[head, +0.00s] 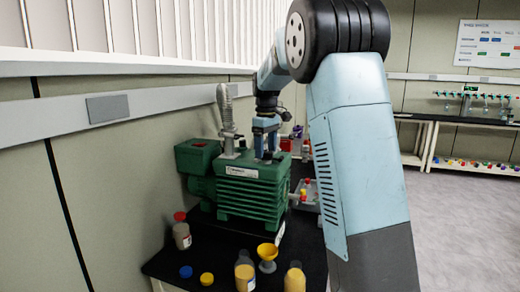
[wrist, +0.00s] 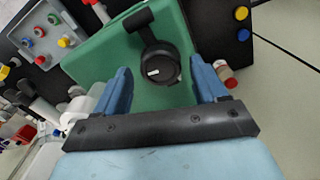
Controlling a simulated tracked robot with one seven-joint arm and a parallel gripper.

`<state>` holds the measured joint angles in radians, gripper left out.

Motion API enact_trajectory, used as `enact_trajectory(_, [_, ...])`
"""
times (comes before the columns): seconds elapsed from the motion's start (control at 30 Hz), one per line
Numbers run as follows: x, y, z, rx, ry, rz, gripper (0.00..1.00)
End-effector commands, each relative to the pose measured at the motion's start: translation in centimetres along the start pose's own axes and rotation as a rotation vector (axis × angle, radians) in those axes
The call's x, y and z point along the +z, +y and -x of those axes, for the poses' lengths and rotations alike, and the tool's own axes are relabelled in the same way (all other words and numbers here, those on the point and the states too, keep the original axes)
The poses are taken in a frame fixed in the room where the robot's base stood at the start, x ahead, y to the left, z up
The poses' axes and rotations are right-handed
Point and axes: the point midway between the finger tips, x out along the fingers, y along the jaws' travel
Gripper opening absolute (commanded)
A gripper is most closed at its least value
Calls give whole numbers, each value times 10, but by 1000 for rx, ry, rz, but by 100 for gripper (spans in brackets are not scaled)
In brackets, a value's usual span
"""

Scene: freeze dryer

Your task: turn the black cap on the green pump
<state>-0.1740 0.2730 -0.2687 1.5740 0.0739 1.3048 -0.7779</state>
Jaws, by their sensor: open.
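The green pump (head: 250,185) stands on a black bench top beside the wall in the head view. Its flat green top (wrist: 105,65) fills the middle of the wrist view. The black cap (wrist: 160,66) sits on that top, with a small white mark and a black arm sticking out from it. My gripper (wrist: 160,85) is open, with one blue finger on each side of the cap and a gap to both. In the head view my gripper (head: 267,140) points down over the pump top, and hides the cap there.
A pale hose (head: 226,110) rises from the pump, left of my gripper. Bottles (head: 245,274), a yellow funnel (head: 267,253) and loose caps (head: 206,279) stand in front. A grey tray (wrist: 50,30) with coloured knobs lies beside the pump.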

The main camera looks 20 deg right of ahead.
Motion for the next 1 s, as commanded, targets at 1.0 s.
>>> enact_trajectory(1.0, [-1,2,135,0,-1,-1,72])
